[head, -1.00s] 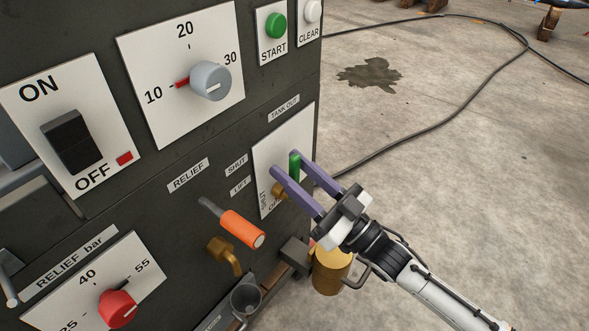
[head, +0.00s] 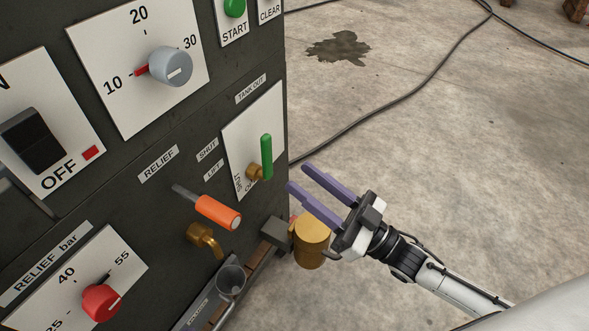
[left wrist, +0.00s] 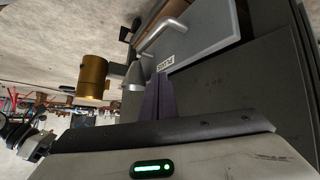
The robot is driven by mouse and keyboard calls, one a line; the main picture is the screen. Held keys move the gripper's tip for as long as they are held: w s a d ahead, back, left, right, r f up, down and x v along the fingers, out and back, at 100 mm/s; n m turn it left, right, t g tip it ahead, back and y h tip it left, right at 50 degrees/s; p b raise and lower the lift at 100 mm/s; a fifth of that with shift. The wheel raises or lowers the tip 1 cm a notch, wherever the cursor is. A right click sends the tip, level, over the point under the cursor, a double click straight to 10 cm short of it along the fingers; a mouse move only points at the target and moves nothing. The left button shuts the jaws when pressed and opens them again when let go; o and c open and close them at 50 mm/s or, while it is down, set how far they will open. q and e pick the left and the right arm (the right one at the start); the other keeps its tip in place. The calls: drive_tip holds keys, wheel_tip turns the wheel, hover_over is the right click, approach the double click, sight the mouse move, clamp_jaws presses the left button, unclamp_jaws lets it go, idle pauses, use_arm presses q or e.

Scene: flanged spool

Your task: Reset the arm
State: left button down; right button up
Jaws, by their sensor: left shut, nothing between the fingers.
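My right gripper (head: 297,178) is in the head view, to the right of the panel's TANK OUT plate (head: 240,165). Its two purple fingers are apart, with nothing between them. The green valve handle (head: 266,156) on that plate stands upright, clear of the fingertips, on a brass stem (head: 257,173). My left gripper (left wrist: 158,98) shows in the left wrist view, its purple fingers together and empty, before a dark grey panel. It is not visible in the head view.
An orange RELIEF lever (head: 218,212), a brass spout (head: 204,240) and a metal cup (head: 231,281) are on the cabinet's lower part. A brass cylinder (head: 311,243) stands below my right gripper. A cable (head: 400,108) crosses the concrete floor. The floor at right is largely clear.

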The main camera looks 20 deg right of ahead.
use_arm(q)
drive_tip(key=shift+w+r, duration=0.2)
drive_tip(key=shift+w, duration=0.1)
use_arm(e)
drive_tip(key=shift+f, duration=0.1)
